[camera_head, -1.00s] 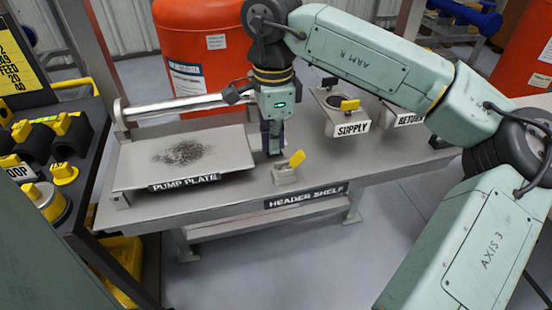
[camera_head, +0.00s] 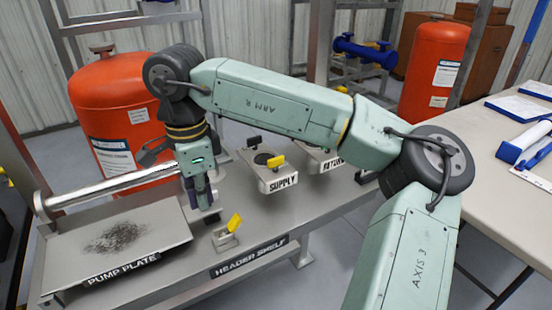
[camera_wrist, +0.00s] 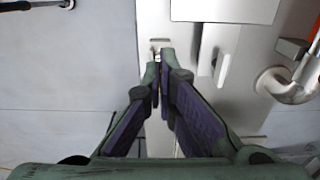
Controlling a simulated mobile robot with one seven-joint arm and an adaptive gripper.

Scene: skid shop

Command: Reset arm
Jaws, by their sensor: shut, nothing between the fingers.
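My arm reaches over the grey header shelf (camera_head: 262,255) in the head view. My gripper (camera_head: 206,206) points down, between the pump plate (camera_head: 125,240) and the supply fitting (camera_head: 270,172). It is shut and empty, low over the shelf; I cannot tell whether the tips touch it. A small grey block with a yellow tab (camera_head: 230,232) stands just to its right. In the wrist view the two dark fingers of my gripper (camera_wrist: 161,58) come together at their tips over a pale surface.
Orange tanks (camera_head: 122,120) stand behind the shelf. A bright pipe (camera_head: 115,188) runs above the pump plate's back edge. The return fitting (camera_head: 322,160) is right of supply. A pale table (camera_head: 490,170) with papers and a blue-white tool (camera_head: 528,142) is at right.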

